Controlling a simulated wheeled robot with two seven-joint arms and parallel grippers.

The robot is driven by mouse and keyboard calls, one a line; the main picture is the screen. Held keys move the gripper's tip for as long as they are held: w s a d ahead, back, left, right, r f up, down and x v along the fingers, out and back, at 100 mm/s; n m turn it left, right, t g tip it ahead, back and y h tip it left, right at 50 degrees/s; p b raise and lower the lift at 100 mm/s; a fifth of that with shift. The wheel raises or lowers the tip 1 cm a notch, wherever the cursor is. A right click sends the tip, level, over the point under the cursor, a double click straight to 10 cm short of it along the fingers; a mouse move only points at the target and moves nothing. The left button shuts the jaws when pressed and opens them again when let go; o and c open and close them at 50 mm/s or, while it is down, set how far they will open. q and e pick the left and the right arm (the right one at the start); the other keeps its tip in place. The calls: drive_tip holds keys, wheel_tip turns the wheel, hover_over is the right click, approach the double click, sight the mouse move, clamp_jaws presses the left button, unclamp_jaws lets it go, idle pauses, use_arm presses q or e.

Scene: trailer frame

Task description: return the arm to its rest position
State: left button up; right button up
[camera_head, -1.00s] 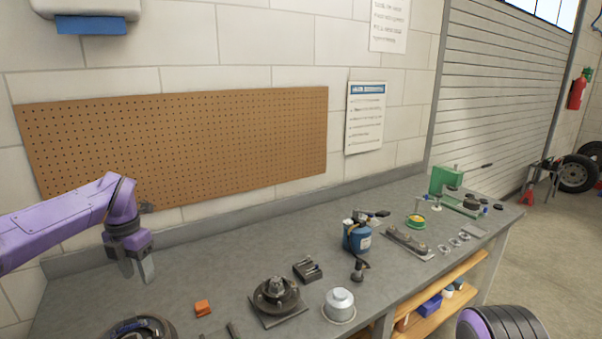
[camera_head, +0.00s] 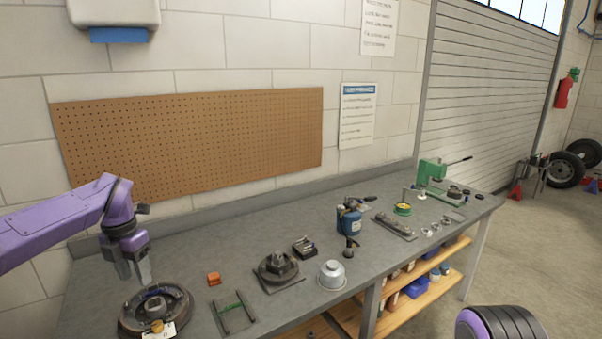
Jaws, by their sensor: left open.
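My left arm comes in from the left, purple with dark joints. Its left gripper (camera_head: 134,270) points down above the back edge of a round brake drum or plate (camera_head: 154,312) at the near left of the grey bench (camera_head: 215,250). The two grey fingers are a little apart with nothing between them. A dark and purple rounded part at the lower right is cut off by the picture edge. My right gripper is not in view.
Further right stand a hub on a plate (camera_head: 278,268), a silver cup (camera_head: 332,274), a blue can (camera_head: 349,219) and a green press (camera_head: 431,173). A pegboard (camera_head: 195,140) hangs behind.

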use_arm(q)
drive_tip(key=s+d+f+m+t+y, duration=0.1)
drive_tip(key=s+f+m+y, duration=0.3)
drive_tip(key=f, duration=0.5)
drive_tip(key=s+d+f+m+t+y, duration=0.15)
drive_tip(key=s+f+m, duration=0.3)
drive_tip(key=f, duration=0.45)
drive_tip(key=s+d+f+m+t+y, duration=0.1)
drive_tip(key=s+f+m+y, duration=0.25)
drive_tip(key=f+m, duration=0.4)
drive_tip(key=s+d+f+m+h, duration=0.1)
drive_tip(key=s+f+m+h, duration=0.2)
drive_tip(key=s, duration=0.6)
drive_tip(key=s+d+f+m+h, duration=0.15)
drive_tip(key=s+f+m, duration=0.25)
drive_tip(key=s, duration=0.5)
drive_tip(key=s+d+f+m+h, duration=0.1)
drive_tip(key=s+d+f+m, duration=0.2)
drive_tip(key=s, duration=0.7)
wheel_tip(320, 180, down, 10)
drive_tip(key=w+a+b, duration=0.1)
drive_tip(key=b, duration=0.9)
drive_tip(key=shift+w+a+m, duration=0.15)
drive_tip(key=shift+a+m, duration=0.05)
drive_tip(key=shift+m, duration=0.1)
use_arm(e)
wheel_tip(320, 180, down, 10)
